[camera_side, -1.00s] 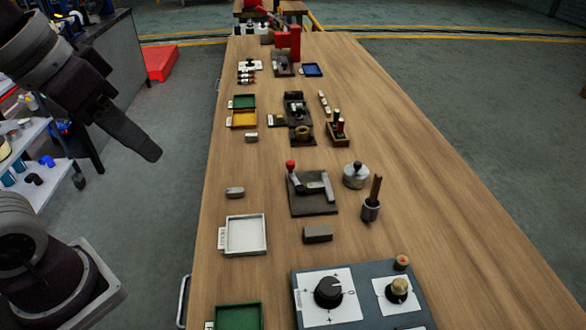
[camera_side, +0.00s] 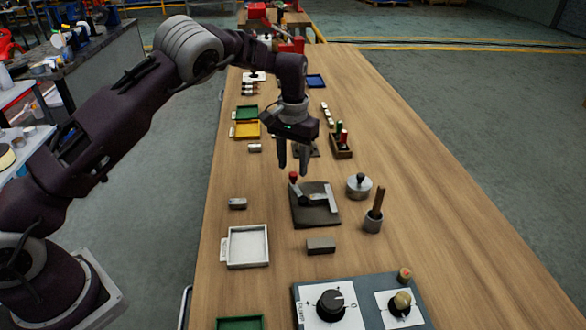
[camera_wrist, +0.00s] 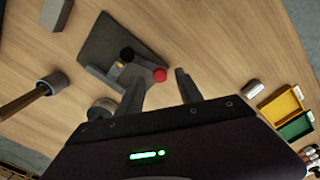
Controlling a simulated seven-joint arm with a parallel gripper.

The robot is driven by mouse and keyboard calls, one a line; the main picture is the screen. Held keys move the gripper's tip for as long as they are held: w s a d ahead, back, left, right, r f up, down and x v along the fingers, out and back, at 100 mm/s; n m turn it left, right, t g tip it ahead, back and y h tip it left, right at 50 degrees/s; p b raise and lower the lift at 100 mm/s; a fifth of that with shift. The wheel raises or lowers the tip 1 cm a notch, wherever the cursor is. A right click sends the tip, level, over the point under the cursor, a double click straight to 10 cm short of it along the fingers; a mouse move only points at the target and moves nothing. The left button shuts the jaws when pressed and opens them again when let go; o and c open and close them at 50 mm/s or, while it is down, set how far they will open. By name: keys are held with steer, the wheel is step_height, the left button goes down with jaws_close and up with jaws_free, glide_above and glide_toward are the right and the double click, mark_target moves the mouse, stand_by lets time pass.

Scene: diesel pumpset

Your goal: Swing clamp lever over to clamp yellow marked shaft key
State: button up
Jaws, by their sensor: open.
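The clamp fixture is a dark plate (camera_side: 316,217) on the bench with grey metal parts on it. Its clamp lever ends in a red ball knob (camera_side: 293,176), at the plate's far left corner. The knob also shows in the wrist view (camera_wrist: 160,75), beside a black knob (camera_wrist: 127,53). A small yellowish patch (camera_wrist: 121,65) shows beside the black knob; I cannot make out the shaft key clearly. My gripper (camera_side: 294,170) points down with fingers open just above the red knob. In the wrist view the knob appears between the fingertips; no contact is evident.
A lidded grey pot (camera_side: 359,188) and a cup with a wooden handle (camera_side: 373,222) stand right of the plate. A grey block (camera_side: 321,246) lies in front, a white tray (camera_side: 247,262) front left. A dial panel (camera_side: 364,285) is nearer. The bench's right side is clear.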

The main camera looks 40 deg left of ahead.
step_height(320, 180, down, 2)
steer(key=shift+f, duration=0.1)
jaws_close()
stand_by(1.5)
